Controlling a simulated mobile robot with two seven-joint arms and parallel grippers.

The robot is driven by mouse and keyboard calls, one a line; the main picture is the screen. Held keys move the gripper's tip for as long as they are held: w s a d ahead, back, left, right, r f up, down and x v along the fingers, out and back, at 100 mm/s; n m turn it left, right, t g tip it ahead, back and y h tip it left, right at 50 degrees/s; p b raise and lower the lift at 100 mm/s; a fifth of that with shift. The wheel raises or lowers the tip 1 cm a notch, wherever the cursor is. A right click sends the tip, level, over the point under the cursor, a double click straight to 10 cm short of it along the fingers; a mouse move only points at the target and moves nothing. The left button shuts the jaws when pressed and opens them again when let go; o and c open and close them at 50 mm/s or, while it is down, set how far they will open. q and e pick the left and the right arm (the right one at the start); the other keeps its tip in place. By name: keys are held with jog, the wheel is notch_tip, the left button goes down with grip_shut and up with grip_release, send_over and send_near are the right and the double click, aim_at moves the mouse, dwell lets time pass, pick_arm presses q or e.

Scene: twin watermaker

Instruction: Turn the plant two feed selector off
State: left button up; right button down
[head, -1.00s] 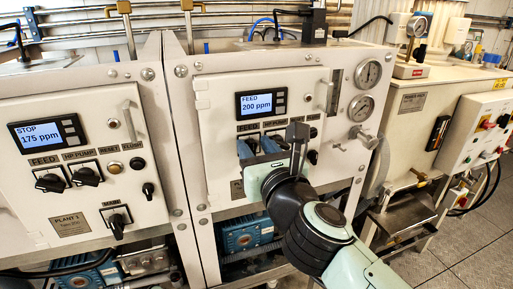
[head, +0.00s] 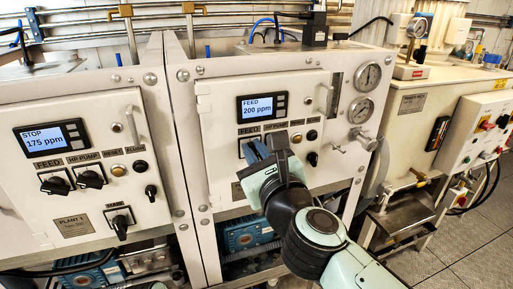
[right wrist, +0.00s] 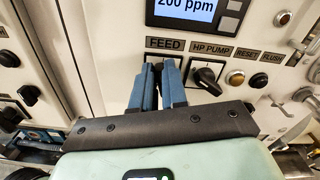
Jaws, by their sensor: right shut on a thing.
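The plant two panel (head: 225,110) carries a display (head: 262,106) reading FEED 200 ppm. In the right wrist view the FEED label (right wrist: 165,44) is directly above my right gripper's (right wrist: 158,70) blue fingers. The feed selector is mostly hidden between the fingers, with only a dark bit of it showing. My right gripper (head: 258,147) is at this selector in the head view, close to the panel and shut on it. The selector's angle cannot be read. My left gripper is not in view.
The black HP PUMP selector (right wrist: 207,76) sits just right of my fingers. RESET (right wrist: 235,78) and FLUSH (right wrist: 258,80) buttons are further right. The plant one panel (head: 30,110), with similar selectors, stands left. Gauges (head: 360,110) are at the right. Open floor (head: 440,245) lies right.

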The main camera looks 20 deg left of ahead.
jog(key=n+p, duration=0.1)
jog(key=n, duration=0.1)
jog(key=n+p, duration=0.1)
jog(key=n, duration=0.2)
jog(key=n+p, duration=0.1)
jog(key=n, duration=0.2)
jog(key=shift+s+a+f, duration=0.2)
jog(key=shift+a+f, duration=0.05)
jog(key=shift+a, duration=0.05)
jog(key=shift+n, duration=0.4)
jog(key=c, duration=1.2)
grip_release()
jog(key=shift+o, duration=0.2)
jog(key=shift+s, duration=0.1)
jog(key=v, duration=1.3)
